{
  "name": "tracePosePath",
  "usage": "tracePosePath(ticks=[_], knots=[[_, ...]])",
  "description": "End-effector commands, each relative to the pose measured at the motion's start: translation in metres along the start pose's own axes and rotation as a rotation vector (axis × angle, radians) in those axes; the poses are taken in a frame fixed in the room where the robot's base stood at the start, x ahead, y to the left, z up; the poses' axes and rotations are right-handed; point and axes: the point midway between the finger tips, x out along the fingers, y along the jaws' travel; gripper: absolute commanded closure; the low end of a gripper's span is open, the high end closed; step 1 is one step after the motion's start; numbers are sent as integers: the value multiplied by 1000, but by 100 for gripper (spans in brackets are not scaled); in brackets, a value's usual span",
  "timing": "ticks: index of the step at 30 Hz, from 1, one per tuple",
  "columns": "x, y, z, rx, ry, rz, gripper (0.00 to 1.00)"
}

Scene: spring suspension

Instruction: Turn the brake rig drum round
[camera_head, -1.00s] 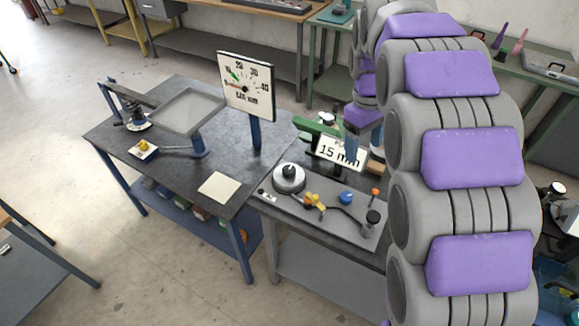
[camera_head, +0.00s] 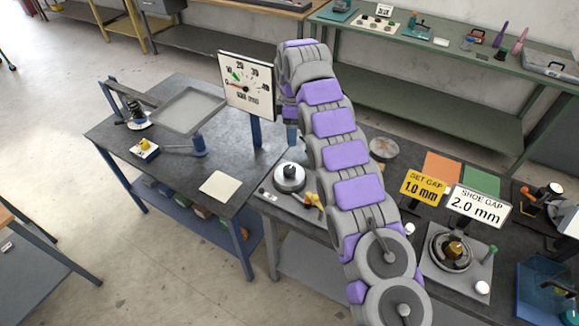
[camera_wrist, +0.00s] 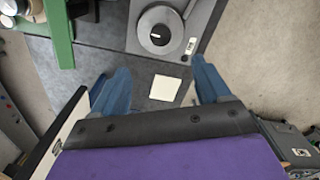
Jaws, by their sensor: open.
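The brake rig stands on the right bench in the head view: a round metal drum (camera_head: 437,252) with a brass hub (camera_head: 455,249) on a grey plate. A white sign (camera_head: 478,207) reading "SHOE GAP 2.0 mm" and a yellow sign (camera_head: 423,188) reading "SET GAP 1.0 mm" stand behind it. A green-tipped lever (camera_head: 490,255) and a white knob (camera_head: 482,287) are at its right. My gripper (camera_wrist: 158,84) is open and empty, its blue fingers apart. It is well left of the drum, near the gauge board; the drum is out of the wrist view.
A round dial with a black knob (camera_head: 290,173) sits on the bench edge and also shows in the wrist view (camera_wrist: 158,36). The gauge board (camera_head: 247,84) stands close left of my arm. A cream pad (camera_head: 220,186) lies on the left table. A blue bin (camera_head: 545,290) is right of the rig.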

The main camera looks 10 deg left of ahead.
Motion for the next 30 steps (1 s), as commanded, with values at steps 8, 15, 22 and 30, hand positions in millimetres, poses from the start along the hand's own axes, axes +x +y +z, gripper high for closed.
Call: tracePosePath(ticks=[8,15,22,30], knots=[[14,4,-10,-50,12,3,24],[46,4,-9,-48,13,1,24],[90,2,-10,-49,12,0,24],[142,2,-12,-48,12,1,24]])
